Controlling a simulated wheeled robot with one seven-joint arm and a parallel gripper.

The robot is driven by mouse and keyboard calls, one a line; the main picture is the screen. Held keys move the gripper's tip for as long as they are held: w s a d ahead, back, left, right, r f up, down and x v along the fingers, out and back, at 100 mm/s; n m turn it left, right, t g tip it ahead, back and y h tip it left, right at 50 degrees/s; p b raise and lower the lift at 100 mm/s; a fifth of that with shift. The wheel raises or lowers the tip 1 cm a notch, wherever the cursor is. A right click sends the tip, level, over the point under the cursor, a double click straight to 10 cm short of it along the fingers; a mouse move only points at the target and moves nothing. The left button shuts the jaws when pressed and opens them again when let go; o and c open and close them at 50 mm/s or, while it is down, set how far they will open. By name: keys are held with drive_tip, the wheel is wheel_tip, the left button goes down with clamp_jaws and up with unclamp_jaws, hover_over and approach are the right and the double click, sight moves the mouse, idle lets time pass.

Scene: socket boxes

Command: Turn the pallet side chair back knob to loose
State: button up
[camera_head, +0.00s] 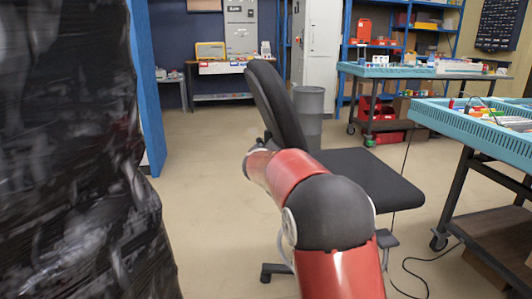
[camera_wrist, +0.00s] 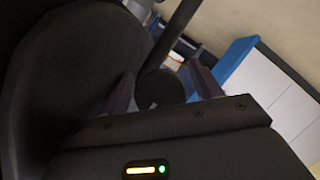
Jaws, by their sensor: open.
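The black office chair (camera_head: 275,100) stands in the middle of the head view, its back leaning and its seat (camera_head: 372,180) to the right. My red arm reaches to the lower part of the back; the arm hides my gripper's fingers there. In the wrist view my gripper (camera_wrist: 163,90) is open, one finger on each side of a round dark knob (camera_wrist: 161,90). The knob sits at the end of a dark bar, between the fingers. I cannot tell whether the fingers touch it. A large dark rounded surface fills the left of the wrist view.
A pallet load wrapped in black film (camera_head: 75,150) stands close on the left, by a blue upright (camera_head: 147,85). A grey bin (camera_head: 308,115) is behind the chair. A workbench with a blue tray (camera_head: 480,130) stands at right. Floor is clear left of the chair.

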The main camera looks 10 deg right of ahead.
drive_tip(key=c, duration=1)
drive_tip(key=shift+f, duration=0.1)
